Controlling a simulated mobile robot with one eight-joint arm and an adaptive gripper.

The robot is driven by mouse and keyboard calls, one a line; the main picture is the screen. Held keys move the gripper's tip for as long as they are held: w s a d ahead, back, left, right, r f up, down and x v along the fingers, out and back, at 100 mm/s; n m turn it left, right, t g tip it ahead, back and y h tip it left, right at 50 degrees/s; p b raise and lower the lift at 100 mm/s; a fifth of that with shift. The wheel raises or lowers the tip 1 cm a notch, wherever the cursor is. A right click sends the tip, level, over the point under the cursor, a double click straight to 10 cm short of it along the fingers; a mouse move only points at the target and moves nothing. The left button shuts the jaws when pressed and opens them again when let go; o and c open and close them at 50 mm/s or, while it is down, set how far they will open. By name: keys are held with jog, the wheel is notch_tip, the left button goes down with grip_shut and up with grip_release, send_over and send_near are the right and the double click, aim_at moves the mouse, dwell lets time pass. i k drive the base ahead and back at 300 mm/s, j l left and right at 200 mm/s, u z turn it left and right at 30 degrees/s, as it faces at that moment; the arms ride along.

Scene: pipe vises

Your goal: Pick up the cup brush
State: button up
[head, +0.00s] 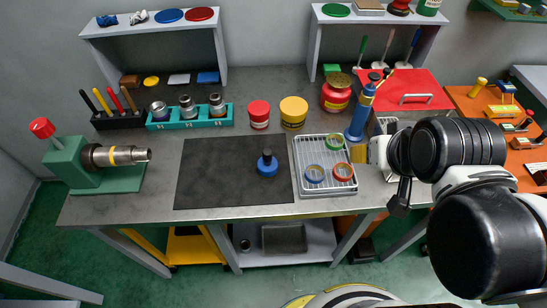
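A blue round piece with a dark knob on top (267,163) stands on the black mat (215,180) in the middle of the bench; it may be the cup brush, but I cannot tell for sure. Several grey metal cup-like pieces, one of them here (187,106), sit in a teal holder (190,123) behind the mat. My gripper (400,198) is at the right of the bench, beyond the wire tray and apart from the blue piece. It is seen small and partly covered by my arm, so its opening is unclear.
A wire tray (329,187) with coloured rings lies right of the mat, and a tall blue tool (361,110) stands behind it. Red (259,114) and yellow (293,113) jars stand at the back. A green vise (70,165) holding a pipe is at left. The mat's left side is clear.

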aim_at(268, 165)
jog(key=i+j+u, duration=0.1)
jog(key=j, duration=1.5)
